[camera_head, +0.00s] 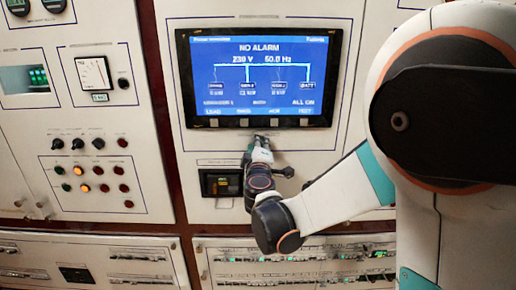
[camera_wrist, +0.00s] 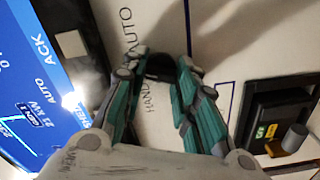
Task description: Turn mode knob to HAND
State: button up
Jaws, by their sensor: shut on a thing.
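The mode knob (camera_wrist: 160,66) is a small dark knob on the cream panel in the wrist view. The printed words HAND and AUTO stand beside it, turned on their side in this view. My gripper (camera_wrist: 163,70) has its two green-sided fingers closed around the knob from both sides. The fingertips cover much of it, and I cannot tell which way its pointer faces. In the head view my gripper (camera_head: 261,143) reaches the panel just under the blue screen, and it hides the knob there.
The blue screen (camera_head: 258,75) is just above my gripper and reads NO ALARM. A black switch unit (camera_head: 221,183) is at the lower left of the gripper; it shows in the wrist view (camera_wrist: 280,122) with a protruding grey knob. A left panel (camera_head: 96,180) carries several lamps and knobs.

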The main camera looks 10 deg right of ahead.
jog(key=n+b, duration=0.1)
jog(key=n, duration=0.4)
jog(key=shift+f+n, duration=0.15)
jog(key=shift+n, duration=0.15)
jog(key=n+b, duration=0.1)
jog(key=n, duration=0.4)
jog(key=shift+s+f+n, duration=0.1)
jog(key=shift+n, duration=0.2)
jog(key=o, duration=1)
jog(key=shift+o, duration=0.2)
jog(key=v, duration=1.2)
jog(key=shift+s, duration=0.1)
